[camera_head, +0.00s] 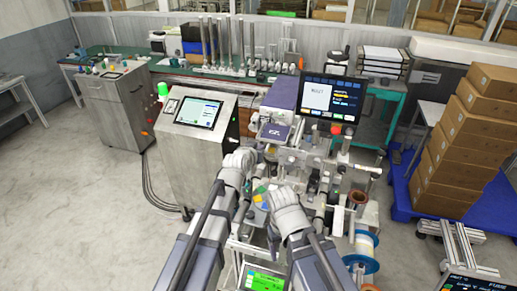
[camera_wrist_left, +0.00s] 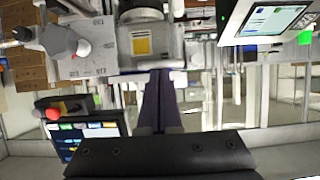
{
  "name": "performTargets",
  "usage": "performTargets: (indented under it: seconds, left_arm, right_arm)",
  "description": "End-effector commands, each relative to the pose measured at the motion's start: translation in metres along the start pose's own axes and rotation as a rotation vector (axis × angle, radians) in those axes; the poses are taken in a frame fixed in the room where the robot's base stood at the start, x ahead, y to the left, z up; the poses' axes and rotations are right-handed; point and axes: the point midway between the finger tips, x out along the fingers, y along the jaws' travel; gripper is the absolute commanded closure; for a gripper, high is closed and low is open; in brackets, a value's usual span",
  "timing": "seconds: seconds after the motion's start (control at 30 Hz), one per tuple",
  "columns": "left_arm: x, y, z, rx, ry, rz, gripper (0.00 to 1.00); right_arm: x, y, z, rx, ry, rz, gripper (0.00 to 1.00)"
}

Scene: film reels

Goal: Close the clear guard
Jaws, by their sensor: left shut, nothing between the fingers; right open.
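I cannot clearly make out the clear guard against the machine (camera_head: 318,160) in the head view. My left gripper (camera_head: 242,160) is at the machine's left front in the head view, with its fingertips hard to tell there. In the left wrist view the two dark purple fingers (camera_wrist_left: 160,80) are together and empty. Their tips are near a pale machine plate with a yellow label (camera_wrist_left: 141,46). My right gripper (camera_head: 287,205) is open, lower and to the right, in front of the machine. Its fingertips are not clear.
A control cabinet with a tilted screen (camera_head: 200,112) stands left of the machine. A dark monitor (camera_head: 330,98) with a red button stands behind it. Spools (camera_head: 360,245) are at its right front. Stacked boxes (camera_head: 465,140) stand at the right. The floor at left is clear.

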Motion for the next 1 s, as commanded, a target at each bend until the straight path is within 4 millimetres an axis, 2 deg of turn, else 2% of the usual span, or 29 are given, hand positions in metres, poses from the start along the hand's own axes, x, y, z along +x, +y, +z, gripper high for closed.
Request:
performTargets:
  seconds: [0.03, 0.6, 0.73, 1.0]
  left_arm:
    - [0.006, 0.0, 0.015, 0.0, -0.003, 0.001, 1.0]
    - [0.046, 0.0, 0.099, 0.0, -0.004, 0.001, 1.0]
    - [0.05, 0.0, 0.109, 0.0, -0.004, 0.001, 1.0]
    - [0.049, 0.0, 0.108, 0.001, -0.007, 0.001, 1.0]
  right_arm:
    - [0.015, -0.001, -0.001, 0.0, 0.0, 0.0, 0.23]
    - [0.108, -0.01, -0.007, -0.011, 0.001, 0.003, 0.23]
    - [0.118, -0.011, -0.007, -0.012, 0.001, 0.003, 0.23]
    - [0.116, -0.011, -0.007, -0.012, 0.001, 0.003, 0.23]
